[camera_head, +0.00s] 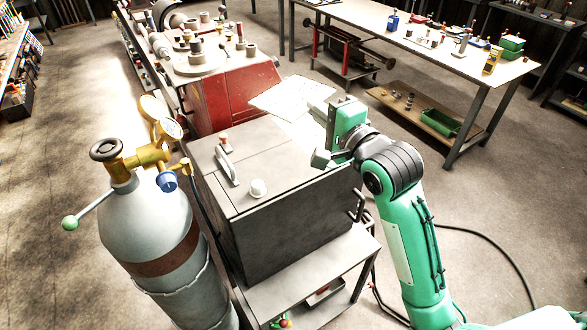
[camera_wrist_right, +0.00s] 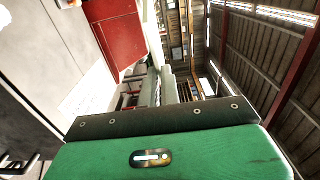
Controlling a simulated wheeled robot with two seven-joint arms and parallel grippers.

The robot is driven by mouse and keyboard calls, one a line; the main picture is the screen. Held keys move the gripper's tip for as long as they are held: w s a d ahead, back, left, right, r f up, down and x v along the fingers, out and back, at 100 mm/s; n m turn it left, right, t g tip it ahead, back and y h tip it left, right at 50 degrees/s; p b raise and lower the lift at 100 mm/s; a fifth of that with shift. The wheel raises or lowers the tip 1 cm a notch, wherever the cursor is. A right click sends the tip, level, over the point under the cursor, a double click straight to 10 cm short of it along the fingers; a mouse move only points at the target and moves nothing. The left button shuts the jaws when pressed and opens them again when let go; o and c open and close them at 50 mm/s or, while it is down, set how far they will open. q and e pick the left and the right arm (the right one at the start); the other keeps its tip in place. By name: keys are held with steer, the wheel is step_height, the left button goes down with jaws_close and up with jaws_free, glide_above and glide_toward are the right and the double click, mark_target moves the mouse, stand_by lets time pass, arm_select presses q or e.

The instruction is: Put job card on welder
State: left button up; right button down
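The welder (camera_head: 283,238) is a dark grey box with a handle and a white knob on its lighter top, standing on a cart. A pale sheet, seemingly the job card (camera_head: 288,96), shows beyond the welder's far edge, close to my right gripper (camera_head: 321,112). Whether the gripper holds it or is only in front of it is unclear. My right gripper is above the welder's far right corner; its fingertips are washed out. The right wrist view shows its green body and a bright white patch (camera_wrist_right: 88,92), not clearly the card. My left gripper is not in view.
A gas cylinder (camera_head: 150,225) with a gauge and valve stands left of the welder. A red machine (camera_head: 232,98) is behind it. A workbench (camera_head: 440,50) with tools is at the back right. A dark cable lies on the floor at right.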

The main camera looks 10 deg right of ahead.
step_height(320, 180, down, 20)
steer(key=p, duration=0.2)
steer(key=shift+s+d+r, duration=0.15)
steer(key=shift+r, duration=0.05)
steer(key=shift+f, duration=0.6)
steer(key=c, duration=1.6)
jaws_free()
steer(key=shift+c, duration=0.2)
steer(key=shift+r, duration=0.15)
